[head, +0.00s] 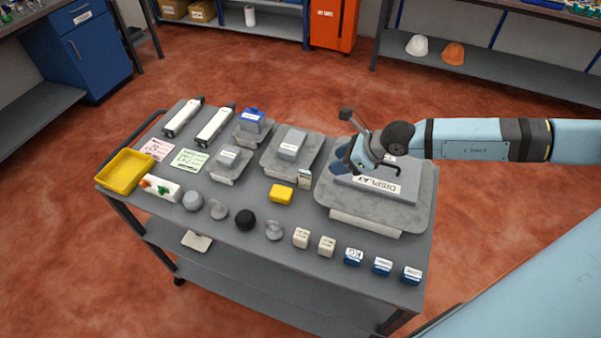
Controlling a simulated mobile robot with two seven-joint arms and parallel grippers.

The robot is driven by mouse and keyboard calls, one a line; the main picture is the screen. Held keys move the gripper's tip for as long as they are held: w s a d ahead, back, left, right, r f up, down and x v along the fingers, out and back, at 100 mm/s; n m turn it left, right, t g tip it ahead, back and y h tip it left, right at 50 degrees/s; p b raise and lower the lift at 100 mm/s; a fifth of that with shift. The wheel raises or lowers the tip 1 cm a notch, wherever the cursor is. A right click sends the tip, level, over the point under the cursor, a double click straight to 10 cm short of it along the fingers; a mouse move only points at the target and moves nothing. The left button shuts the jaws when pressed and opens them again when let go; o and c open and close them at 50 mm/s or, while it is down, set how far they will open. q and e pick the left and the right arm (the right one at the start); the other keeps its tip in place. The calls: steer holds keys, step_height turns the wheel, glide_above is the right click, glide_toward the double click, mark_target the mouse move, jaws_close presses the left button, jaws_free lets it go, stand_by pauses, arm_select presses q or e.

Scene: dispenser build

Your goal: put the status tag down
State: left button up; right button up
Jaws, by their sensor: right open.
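My right gripper (359,158) is open, over the flat grey block marked DISPLAY (392,190) on the right side of the cart; I cannot tell if it touches the block. Nothing shows clearly between its fingers. No piece reads clearly as the status tag. A pink note (157,149) and a green note (188,160) lie at the left of the cart top. My left gripper is not in view.
The cart top (225,232) holds a yellow tray (125,171), a yellow block (281,193), grey blocks on bases, and a front row of knobs and small labelled cubes (353,257). A pale plate (197,241) lies on the lower shelf. Red floor surrounds the cart.

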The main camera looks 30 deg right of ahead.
mark_target(308, 172)
steer(key=p+x, duration=0.3)
steer(key=x, duration=1)
steer(key=shift+w+f, duration=0.15)
steer(key=shift+f, duration=0.05)
steer(key=shift+c, duration=1.1)
jaws_close()
